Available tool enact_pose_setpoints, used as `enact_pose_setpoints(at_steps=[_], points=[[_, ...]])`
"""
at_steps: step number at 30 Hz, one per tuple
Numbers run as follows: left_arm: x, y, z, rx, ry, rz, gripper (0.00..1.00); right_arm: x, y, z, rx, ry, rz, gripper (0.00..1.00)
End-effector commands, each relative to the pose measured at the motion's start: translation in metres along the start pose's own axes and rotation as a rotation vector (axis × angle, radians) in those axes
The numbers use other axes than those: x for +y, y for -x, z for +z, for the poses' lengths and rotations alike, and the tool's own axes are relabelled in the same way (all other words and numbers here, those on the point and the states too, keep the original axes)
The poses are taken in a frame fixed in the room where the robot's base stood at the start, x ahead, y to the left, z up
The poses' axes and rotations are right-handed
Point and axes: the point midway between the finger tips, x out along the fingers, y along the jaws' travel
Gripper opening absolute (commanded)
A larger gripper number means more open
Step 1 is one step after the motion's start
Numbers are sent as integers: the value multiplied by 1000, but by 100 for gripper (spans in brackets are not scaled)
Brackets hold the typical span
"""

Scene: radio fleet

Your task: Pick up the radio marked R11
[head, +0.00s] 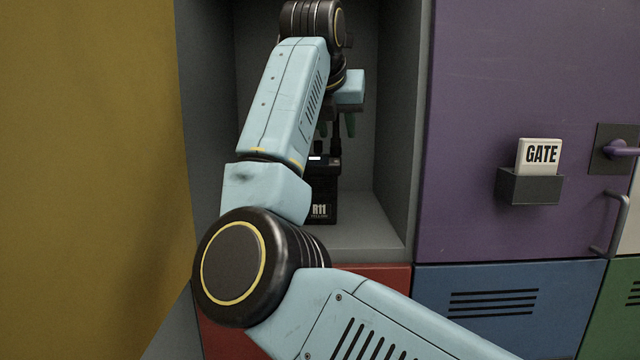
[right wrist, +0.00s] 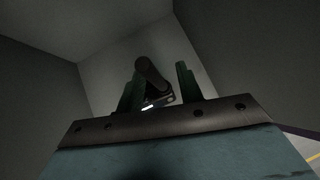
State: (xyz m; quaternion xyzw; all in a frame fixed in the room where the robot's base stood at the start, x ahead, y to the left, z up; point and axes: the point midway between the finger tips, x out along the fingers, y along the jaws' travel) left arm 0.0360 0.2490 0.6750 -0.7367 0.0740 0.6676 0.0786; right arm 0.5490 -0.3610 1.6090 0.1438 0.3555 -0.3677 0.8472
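The radio marked R11 (head: 320,211) is dark and stands upright on the floor of a grey open compartment in the head view. A small white strip lights its upper part. My right arm hides its left side. My right gripper (head: 336,130) is inside the compartment, above the radio, with its green fingers apart. In the right wrist view, the radio's dark top and thick antenna (right wrist: 150,78) show between the two fingers (right wrist: 160,88) of my right gripper. I cannot tell whether they touch it. My left gripper is not in view.
The compartment's grey walls (head: 390,130) stand close around my right arm. A yellow panel (head: 90,150) is at left. At right is a purple door (head: 490,80) with a GATE card (head: 539,152) in a holder and a handle (head: 620,148). Red and blue (head: 500,325) fronts lie below.

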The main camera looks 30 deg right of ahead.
Motion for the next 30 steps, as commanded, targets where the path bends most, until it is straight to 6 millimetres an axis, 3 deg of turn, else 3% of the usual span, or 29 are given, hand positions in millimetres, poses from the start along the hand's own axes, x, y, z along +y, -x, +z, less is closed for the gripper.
enact_pose_setpoints(at_steps=[8,16,30], points=[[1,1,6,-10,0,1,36,0,-3,0,-1,-1,0,36],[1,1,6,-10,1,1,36,0,-3,0,-1,-1,0,1],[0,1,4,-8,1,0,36,0,-3,0,0,0,0,0]])
